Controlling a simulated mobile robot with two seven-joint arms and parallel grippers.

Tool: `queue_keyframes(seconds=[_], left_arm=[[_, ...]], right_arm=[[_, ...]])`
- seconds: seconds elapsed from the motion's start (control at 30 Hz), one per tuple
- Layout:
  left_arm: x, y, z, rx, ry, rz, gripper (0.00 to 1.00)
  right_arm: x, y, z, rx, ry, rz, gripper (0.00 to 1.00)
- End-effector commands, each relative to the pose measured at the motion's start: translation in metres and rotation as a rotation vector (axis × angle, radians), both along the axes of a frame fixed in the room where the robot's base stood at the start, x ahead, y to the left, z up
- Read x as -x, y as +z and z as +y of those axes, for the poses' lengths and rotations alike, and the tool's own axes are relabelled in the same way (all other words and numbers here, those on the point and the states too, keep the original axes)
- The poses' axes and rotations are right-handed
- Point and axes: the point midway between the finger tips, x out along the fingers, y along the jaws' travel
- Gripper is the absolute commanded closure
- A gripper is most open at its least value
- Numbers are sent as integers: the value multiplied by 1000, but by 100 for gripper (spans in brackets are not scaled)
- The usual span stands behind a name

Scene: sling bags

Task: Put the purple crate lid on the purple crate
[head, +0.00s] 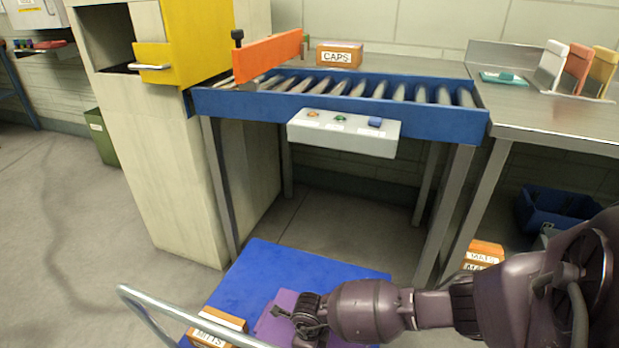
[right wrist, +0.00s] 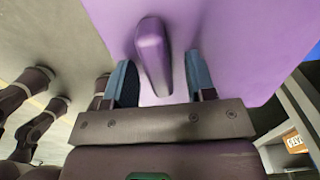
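A flat purple panel with a raised grip, which looks like the purple crate lid (head: 283,299), shows at the front of the blue platform in the head view. My right gripper (head: 281,316) is over it. In the right wrist view the lid (right wrist: 238,45) fills much of the upper picture. Its purple grip (right wrist: 151,50) stands between the two fingers of my right gripper (right wrist: 161,84), which are apart with gaps on both sides. I cannot make out a separate purple crate; my arm and the picture edge hide part of that area. My left gripper is not in view.
The blue platform (head: 262,262) has a metal handle rail (head: 150,318) and a MITTS box (head: 215,329) at its front left. A blue roller conveyor (head: 340,107) stands behind. Boxes (head: 483,256) and a blue bin (head: 553,209) are on the right.

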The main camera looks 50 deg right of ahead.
Motion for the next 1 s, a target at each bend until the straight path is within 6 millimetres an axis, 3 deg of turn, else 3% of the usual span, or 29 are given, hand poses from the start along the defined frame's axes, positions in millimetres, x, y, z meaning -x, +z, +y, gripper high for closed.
queue_keyframes(seconds=[0.33,0.7,1.0], left_arm=[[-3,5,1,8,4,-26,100],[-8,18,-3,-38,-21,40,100],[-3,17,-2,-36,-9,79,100]], right_arm=[[1,0,0,-1,0,1,49],[-5,75,-1,1,2,-14,49],[-1,106,0,1,0,-5,49]])
